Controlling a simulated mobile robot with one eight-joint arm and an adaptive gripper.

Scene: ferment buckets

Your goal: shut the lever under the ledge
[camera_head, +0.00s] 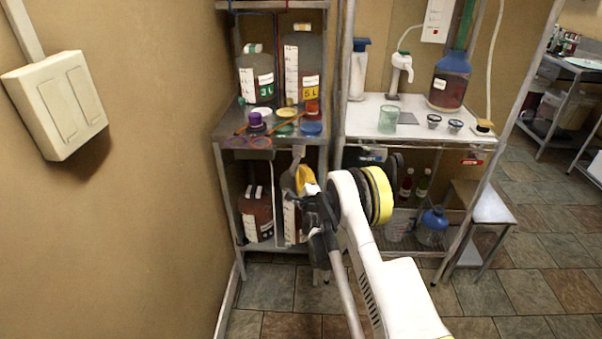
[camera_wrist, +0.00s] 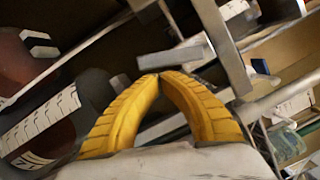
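My gripper (camera_head: 304,180) reaches in at the lower bay of the left rack, below its middle shelf, in front of a dark bucket with a white scale (camera_head: 291,218). In the wrist view, the yellow fingers of my gripper (camera_wrist: 160,77) meet at their tips with nothing visible between them. A light grey bar-shaped piece (camera_wrist: 177,58) lies just beyond the tips. It may be the lever; I cannot tell whether the tips touch it. The bucket also shows at the left of the wrist view (camera_wrist: 60,118). My gripper and arm hide part of it.
The middle shelf (camera_head: 228,125) above my gripper holds jars, lids and jugs. A second dark bucket (camera_head: 256,215) stands to the left on the lower shelf. To the right is a white-topped bench (camera_head: 365,118) with a blue-topped jug (camera_head: 449,82). The tiled floor in front is clear.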

